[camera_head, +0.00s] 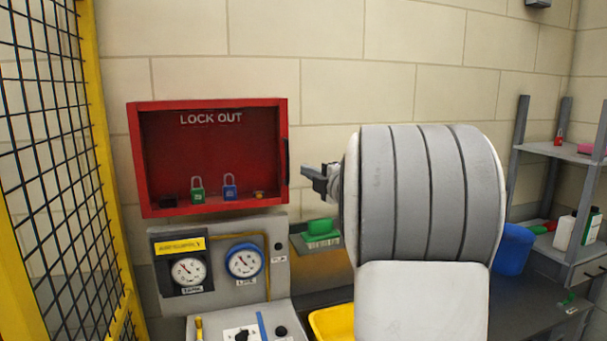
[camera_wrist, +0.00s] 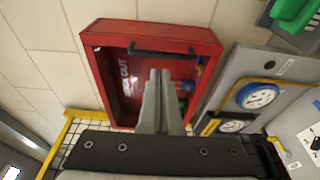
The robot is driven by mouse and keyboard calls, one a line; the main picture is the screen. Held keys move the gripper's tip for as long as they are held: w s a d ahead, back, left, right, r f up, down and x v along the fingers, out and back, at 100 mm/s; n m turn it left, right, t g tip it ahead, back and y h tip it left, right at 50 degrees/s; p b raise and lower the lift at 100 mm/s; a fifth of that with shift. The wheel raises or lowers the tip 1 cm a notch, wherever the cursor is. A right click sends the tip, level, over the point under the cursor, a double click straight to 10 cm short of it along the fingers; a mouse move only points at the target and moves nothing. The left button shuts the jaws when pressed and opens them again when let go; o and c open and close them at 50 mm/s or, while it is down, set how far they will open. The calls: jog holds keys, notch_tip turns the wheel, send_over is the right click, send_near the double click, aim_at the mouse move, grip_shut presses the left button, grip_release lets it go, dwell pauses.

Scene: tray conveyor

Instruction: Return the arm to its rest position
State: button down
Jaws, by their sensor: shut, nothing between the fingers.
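My gripper (camera_head: 308,172) is at the end of my arm, just right of the red lockout box (camera_head: 215,150) on the wall. Its two fingers are together with nothing between them; they also show in the wrist view (camera_wrist: 160,75). There they overlap the lockout box (camera_wrist: 112,75) in the picture; I cannot tell the exact gap. My large grey arm link hides the middle right of the head view.
The box holds a green padlock (camera_head: 197,190), a blue padlock (camera_head: 230,187) and small dark items. A gauge panel (camera_head: 224,293) stands below. A yellow-framed mesh fence (camera_head: 100,150) is at left. Grey shelves (camera_head: 565,151) with bottles stand at right. Bare wall lies above.

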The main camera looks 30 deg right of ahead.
jog(key=s+b, duration=0.1)
jog(key=s, duration=0.6)
jog(key=s+a+f+m+g, duration=0.6)
jog(key=s+a+f+m, duration=0.2)
jog(key=s+a, duration=0.4)
jog(key=s+a+f+m+g, duration=0.6)
jog(key=s+a+f+m, duration=0.3)
jog(key=s+a, duration=0.4)
jog(key=a, duration=0.3)
jog(key=shift+f+m+y, duration=0.3)
jog(key=shift+m, duration=0.1)
